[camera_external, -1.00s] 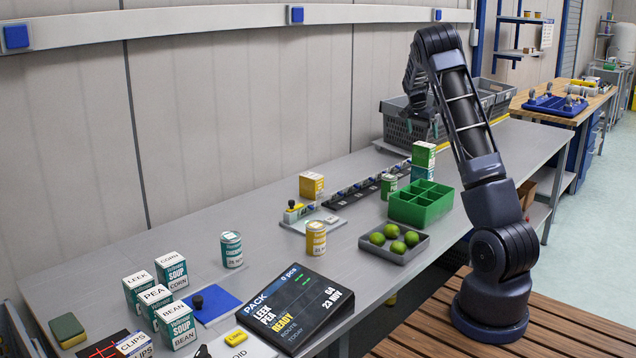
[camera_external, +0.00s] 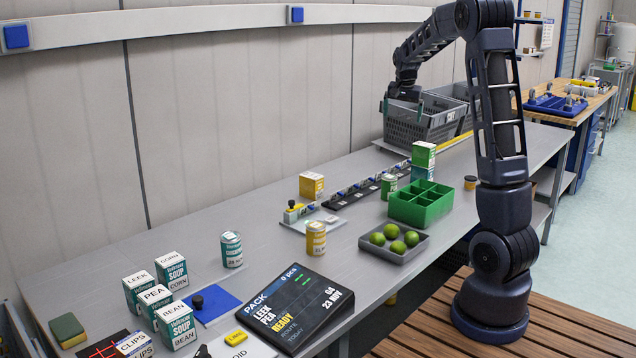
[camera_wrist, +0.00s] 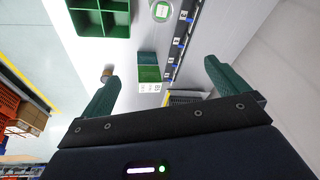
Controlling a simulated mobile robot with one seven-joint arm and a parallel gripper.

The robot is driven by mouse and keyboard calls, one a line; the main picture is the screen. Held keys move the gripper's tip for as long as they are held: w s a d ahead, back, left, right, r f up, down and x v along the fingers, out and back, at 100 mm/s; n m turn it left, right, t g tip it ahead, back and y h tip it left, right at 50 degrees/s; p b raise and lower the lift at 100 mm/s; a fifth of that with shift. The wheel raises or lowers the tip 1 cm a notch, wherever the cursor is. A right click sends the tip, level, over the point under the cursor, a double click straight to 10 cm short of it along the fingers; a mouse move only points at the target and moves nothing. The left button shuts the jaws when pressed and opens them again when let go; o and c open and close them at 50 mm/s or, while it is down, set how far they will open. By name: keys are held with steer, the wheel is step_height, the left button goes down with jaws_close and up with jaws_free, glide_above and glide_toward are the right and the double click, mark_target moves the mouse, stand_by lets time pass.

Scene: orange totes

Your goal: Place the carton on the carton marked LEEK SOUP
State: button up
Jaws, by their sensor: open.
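The carton marked LEEK (camera_external: 137,292) stands at the back left of a group of teal and white cartons on the near left of the table. A green carton stack (camera_external: 423,156) stands farther back beside the green compartment box; it also shows in the wrist view (camera_wrist: 149,68), between and beyond my fingers. A yellow carton (camera_external: 312,186) stands alone near the wall side. Which carton is to be placed I cannot tell. My gripper (camera_external: 403,107) is open and empty, high above the table in front of the grey crates; its green fingers show in the wrist view (camera_wrist: 162,74).
CORN (camera_external: 172,271), PEA (camera_external: 155,301) and BEAN (camera_external: 177,326) cartons crowd the LEEK one. A green compartment box (camera_external: 420,207), a tray of limes (camera_external: 370,247), several cans and a black display (camera_external: 296,307) occupy the table. Grey crates (camera_external: 425,128) stand at the back.

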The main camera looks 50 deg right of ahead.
steer(key=s+a+r+n+t+y, duration=0.15)
steer(key=s+a, duration=0.25)
steer(key=a, duration=0.4)
steer(key=s+a+r+n, duration=0.25)
steer(key=s+a, duration=0.25)
steer(key=a, duration=0.4)
steer(key=s+a+r+n+y, duration=0.1)
steer(key=s+a+r+n, duration=0.2)
steer(key=a, duration=0.5)
steer(key=s+a+f+n, duration=0.3)
steer(key=s+a, duration=0.4)
steer(key=s, duration=0.2)
steer(key=s+a+f+n+t, duration=0.1)
steer(key=s+a+f+n, duration=0.2)
steer(key=s+a, duration=0.4)
steer(key=s, duration=0.3)
steer(key=shift+s+a+f+n, duration=0.2)
steer(key=shift+a+n, duration=0.2)
